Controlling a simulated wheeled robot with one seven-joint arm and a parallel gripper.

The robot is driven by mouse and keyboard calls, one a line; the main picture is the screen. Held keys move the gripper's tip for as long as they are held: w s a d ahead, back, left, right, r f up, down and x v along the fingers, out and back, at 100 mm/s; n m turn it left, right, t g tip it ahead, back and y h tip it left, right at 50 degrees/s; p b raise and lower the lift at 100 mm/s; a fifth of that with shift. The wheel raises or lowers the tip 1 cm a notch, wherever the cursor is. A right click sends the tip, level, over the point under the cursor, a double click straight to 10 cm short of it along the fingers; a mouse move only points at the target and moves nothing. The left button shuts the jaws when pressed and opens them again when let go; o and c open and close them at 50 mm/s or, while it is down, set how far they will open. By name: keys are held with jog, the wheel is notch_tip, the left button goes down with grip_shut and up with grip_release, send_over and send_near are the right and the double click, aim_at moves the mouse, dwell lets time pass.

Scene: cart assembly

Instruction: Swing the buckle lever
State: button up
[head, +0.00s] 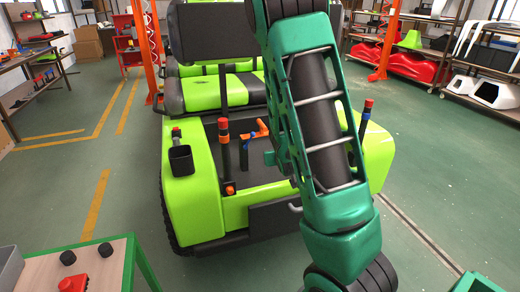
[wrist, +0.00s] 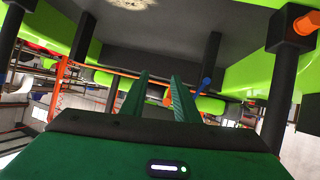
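The buckle lever seems to be the orange handle (head: 262,127) with a blue part, on the dark front deck of the green cart (head: 193,205) in the head view. In the wrist view, a blue knob (wrist: 206,84) at the end of a dark bar shows just right of my gripper (wrist: 160,78); I cannot tell whether it belongs to the lever. My gripper's two green fingers are apart, with nothing clearly held between them. In the head view my arm hides most of the gripper and the cart's right middle.
A black post with a red-orange top (head: 224,130) stands left of the handle; another red-topped post (head: 367,108) stands at the right. A black box (head: 181,160) sits on the left fender. A workbench (head: 112,268) stands front left. The floor around the cart is open.

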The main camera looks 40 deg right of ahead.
aim_at(253, 136)
jog(key=w+a+n+t, duration=0.1)
jog(key=w+t, duration=0.1)
jog(key=w, duration=0.2)
jog(key=w+a+r+n+t+y, duration=0.1)
jog(key=w+t, duration=0.1)
jog(key=w, duration=0.2)
jog(key=w+a+n+t, duration=0.1)
jog(key=w+n+t, duration=0.1)
jog(key=w, duration=0.2)
jog(key=shift+w+r+t+y, duration=0.1)
jog(key=shift+r+t+y, duration=0.05)
jog(key=shift+t+y, duration=0.2)
jog(key=shift+w+d, duration=0.1)
jog(key=shift+w, duration=0.15)
jog(key=shift+c, duration=0.7)
jog(key=shift+s, duration=0.1)
jog(key=c, duration=0.4)
